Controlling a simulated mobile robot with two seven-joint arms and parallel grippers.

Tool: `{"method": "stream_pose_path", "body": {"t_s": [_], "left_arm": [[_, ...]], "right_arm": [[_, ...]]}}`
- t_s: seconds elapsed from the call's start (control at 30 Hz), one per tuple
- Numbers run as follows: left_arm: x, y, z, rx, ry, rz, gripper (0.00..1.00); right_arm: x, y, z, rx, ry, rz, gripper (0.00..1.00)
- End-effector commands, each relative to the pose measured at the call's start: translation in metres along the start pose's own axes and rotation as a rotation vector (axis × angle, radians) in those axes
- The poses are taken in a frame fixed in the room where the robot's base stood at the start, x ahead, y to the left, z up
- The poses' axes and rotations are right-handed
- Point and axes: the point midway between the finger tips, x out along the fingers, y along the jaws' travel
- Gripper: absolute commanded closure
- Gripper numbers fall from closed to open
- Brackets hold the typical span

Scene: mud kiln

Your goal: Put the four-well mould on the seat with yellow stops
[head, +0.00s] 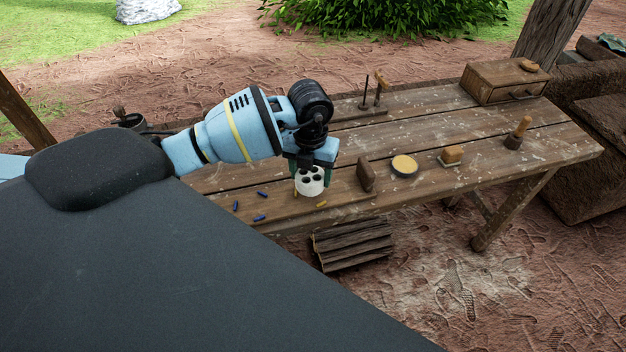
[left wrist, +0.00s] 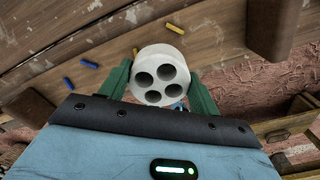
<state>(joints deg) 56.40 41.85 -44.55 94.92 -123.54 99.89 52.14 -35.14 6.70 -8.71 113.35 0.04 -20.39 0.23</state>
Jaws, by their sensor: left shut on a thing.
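The white round four-well mould (head: 309,182) is between the green fingers of my left gripper (head: 312,174), which is shut on it. It also shows in the left wrist view (left wrist: 160,76), its four dark wells facing the camera. It is over the front part of the table; whether it touches the wood I cannot tell. A yellow stop (head: 321,204) lies just in front of it and also shows in the left wrist view (left wrist: 175,29). Blue stops (head: 260,218) lie to its left, also in the wrist view (left wrist: 91,63). Part of the seat may be hidden under the mould.
On the wooden table (head: 430,130), a brown block (head: 365,176), a round yellow-topped dish (head: 404,166), a brush-like block (head: 451,156) and a handled stamp (head: 518,134) stand to the right. A drawer box (head: 504,81) stands at the back right. Stacked wood (head: 352,245) lies below.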

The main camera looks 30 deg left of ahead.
Motion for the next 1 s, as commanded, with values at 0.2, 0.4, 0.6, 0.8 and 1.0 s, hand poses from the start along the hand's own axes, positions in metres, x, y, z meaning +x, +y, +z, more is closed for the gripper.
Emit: {"method": "stream_pose_path", "body": {"t_s": [0.2, 0.4, 0.6, 0.8, 1.0], "left_arm": [[0.015, -0.003, 0.007, -0.001, 0.003, -0.001, 0.67], [0.035, -0.003, 0.007, 0.000, -0.001, -0.001, 0.67], [0.035, -0.003, 0.007, 0.000, -0.002, -0.001, 0.67], [0.039, -0.003, 0.007, 0.000, -0.001, 0.000, 0.34], [0.039, -0.003, 0.007, 0.000, -0.001, 0.000, 0.16]], "right_arm": [[0.000, 0.000, -0.001, 0.001, 0.001, 0.000, 0.65], [0.000, 0.000, -0.002, 0.001, 0.003, 0.000, 0.65], [0.000, -0.001, -0.002, 0.002, 0.003, 0.000, 0.65], [0.000, -0.001, 0.000, 0.003, 0.000, 0.000, 0.65], [0.000, -0.001, 0.000, 0.002, 0.001, 0.000, 0.65]]}}
